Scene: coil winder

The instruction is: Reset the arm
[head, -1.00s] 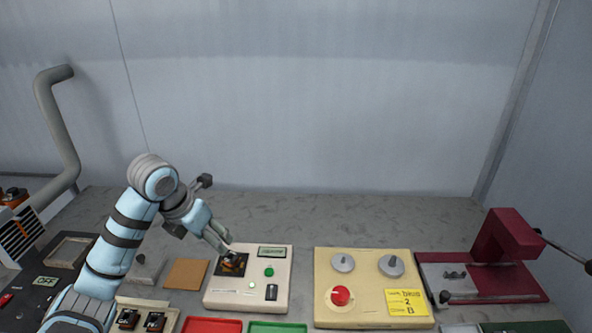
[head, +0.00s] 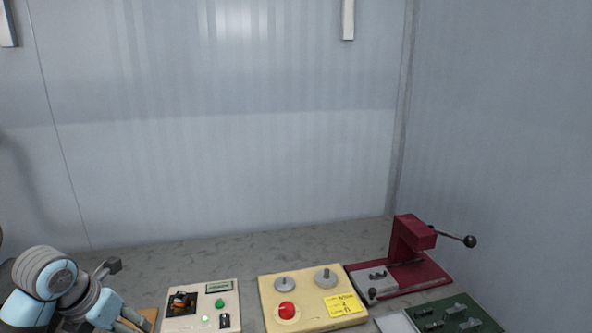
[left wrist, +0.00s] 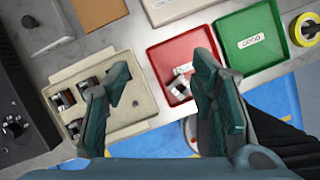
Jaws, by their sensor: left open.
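My left gripper (head: 132,322) is at the lower left of the head view, left of the white tester box, and its arm is partly cut off. In the left wrist view its two dark teal fingers (left wrist: 158,92) are spread wide with nothing between them. They are above a beige parts tray (left wrist: 142,112) holding several small coils, and a red tray (left wrist: 158,58) with pale pieces in it. On the tester box (head: 228,293), a small orange and dark part (head: 180,300) sits on the black pad. My right gripper is in neither view.
A cream panel (head: 310,293) with a red knob stands right of the tester. A maroon press (head: 410,238) with a ball-ended lever is at the right. A green tray (left wrist: 252,42) and yellow tape roll (left wrist: 306,30) show in the wrist view. The bench behind is clear.

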